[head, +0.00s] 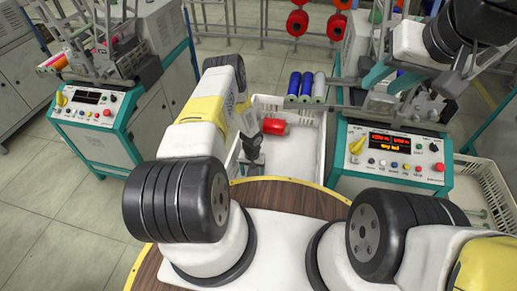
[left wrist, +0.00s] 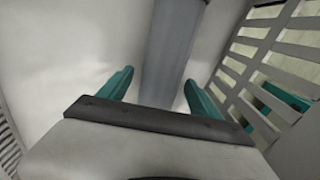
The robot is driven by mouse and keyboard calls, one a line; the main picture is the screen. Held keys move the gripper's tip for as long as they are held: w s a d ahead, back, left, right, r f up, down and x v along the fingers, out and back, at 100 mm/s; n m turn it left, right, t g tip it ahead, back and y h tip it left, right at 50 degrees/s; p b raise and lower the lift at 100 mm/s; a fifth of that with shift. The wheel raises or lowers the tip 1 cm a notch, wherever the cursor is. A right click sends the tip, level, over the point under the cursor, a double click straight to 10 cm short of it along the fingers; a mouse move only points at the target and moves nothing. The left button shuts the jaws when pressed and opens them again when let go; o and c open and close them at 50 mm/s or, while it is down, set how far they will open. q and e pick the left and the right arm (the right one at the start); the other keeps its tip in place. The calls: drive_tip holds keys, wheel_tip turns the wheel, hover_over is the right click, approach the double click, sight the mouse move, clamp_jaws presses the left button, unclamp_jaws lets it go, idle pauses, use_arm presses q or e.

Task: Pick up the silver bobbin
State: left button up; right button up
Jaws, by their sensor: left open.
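My left gripper (head: 252,158) reaches down into the white crate (head: 308,163) in the head view. In the left wrist view its two teal fingers (left wrist: 160,95) are open and apart. A smooth grey, straight-sided thing (left wrist: 174,48) that looks like the silver bobbin lies between and beyond them, above a pale surface; its far end is cut off and contact is not visible. A silvery bobbin (head: 319,88) also stands on the machine beside two blue bobbins (head: 294,84). My right gripper (head: 390,79) seems to be near the machine at the upper right, partly hard to make out.
A red bobbin (head: 274,127) lies in the crate near my left gripper. The crate's slatted wall (left wrist: 255,75) is close on the right in the wrist view. A teal control panel (head: 393,158) stands right of the crate. A round brown table (head: 290,191) is in front.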

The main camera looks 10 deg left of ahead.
use_arm(q)
clamp_jaws()
drive_tip(key=shift+r, duration=0.1)
wheel_tip(320, 180, up, 10)
drive_tip(key=shift+f, duration=0.1)
idle(0.6)
